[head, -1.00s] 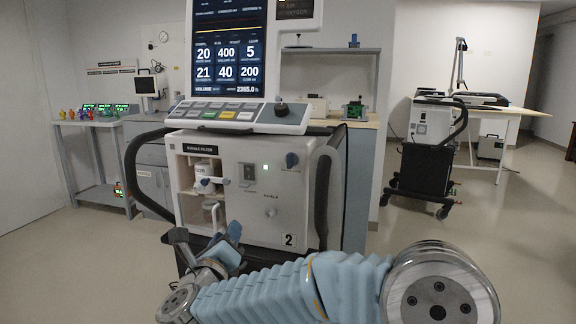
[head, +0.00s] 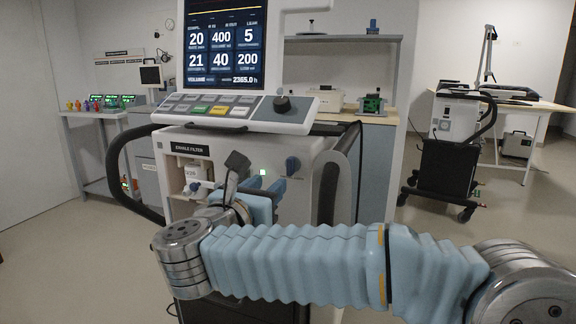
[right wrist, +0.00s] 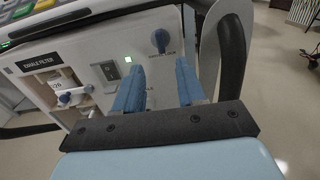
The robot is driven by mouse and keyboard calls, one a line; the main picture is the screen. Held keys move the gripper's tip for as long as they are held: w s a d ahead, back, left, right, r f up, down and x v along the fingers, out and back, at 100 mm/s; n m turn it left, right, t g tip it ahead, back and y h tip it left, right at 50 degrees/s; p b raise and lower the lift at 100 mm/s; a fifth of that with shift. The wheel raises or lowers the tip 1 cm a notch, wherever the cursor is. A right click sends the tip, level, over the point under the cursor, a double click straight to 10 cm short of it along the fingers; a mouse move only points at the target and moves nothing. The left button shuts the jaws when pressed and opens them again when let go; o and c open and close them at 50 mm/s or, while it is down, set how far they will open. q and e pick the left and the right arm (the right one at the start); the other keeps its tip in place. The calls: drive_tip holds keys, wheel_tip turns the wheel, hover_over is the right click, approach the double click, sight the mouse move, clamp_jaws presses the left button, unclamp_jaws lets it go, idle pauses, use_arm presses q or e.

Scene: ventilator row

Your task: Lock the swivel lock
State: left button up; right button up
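A dark blue turn knob (head: 292,165) is at the front's upper right, also in the wrist view (right wrist: 161,40). My left gripper is out of view.
A large screen and a keypad (head: 228,108) overhang the ventilator front. A black side handle (head: 115,180) curves out at left. A bench with devices (head: 372,103) stands behind, and another ventilator on a black cart (head: 440,165) at right. The floor between is clear.

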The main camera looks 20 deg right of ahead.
sight(289, 166)
drive_tip(key=p+x, duration=0.1)
drive_tip(key=x, duration=0.9)
drive_tip(key=shift+w+d+p, duration=0.15)
drive_tip(key=shift+w+p, duration=0.05)
drive_tip(key=shift+p, duration=0.15)
clamp_jaws()
